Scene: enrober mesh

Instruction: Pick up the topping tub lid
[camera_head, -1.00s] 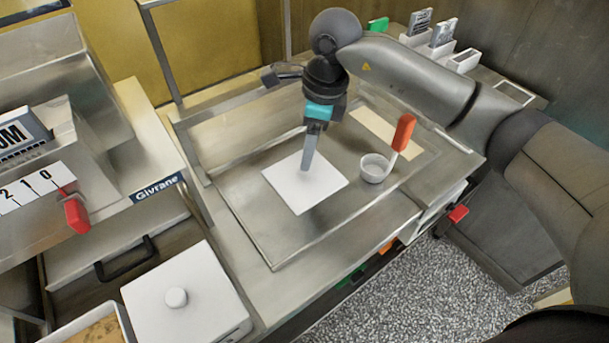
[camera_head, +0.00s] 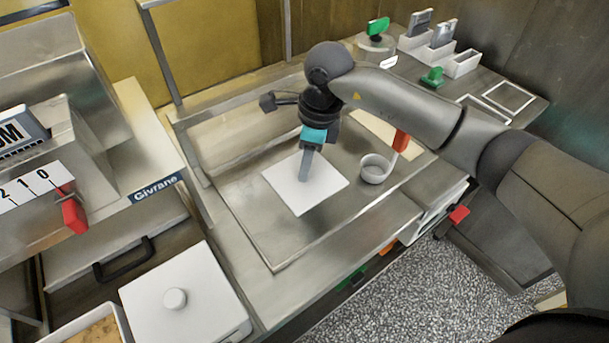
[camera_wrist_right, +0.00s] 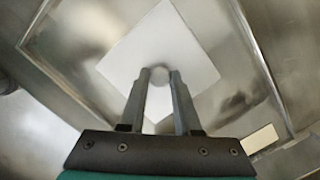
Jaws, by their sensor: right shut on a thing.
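A flat white square lid (camera_head: 327,187) lies in the steel tray in the head view. It also shows in the wrist view (camera_wrist_right: 185,45), with a round pale knob (camera_wrist_right: 159,75) near its middle. My right gripper (camera_head: 303,179) points down over the lid. In the wrist view its two fingers (camera_wrist_right: 159,78) are on either side of the knob, shut on it. The lid looks flat on the tray; I cannot make out a gap under it. My left gripper is not in view.
The lid lies inside the steel tray's raised rim (camera_head: 245,236). A white box with a knobbed lid (camera_head: 215,295) and an open tub of brown topping (camera_head: 100,332) are at lower left.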

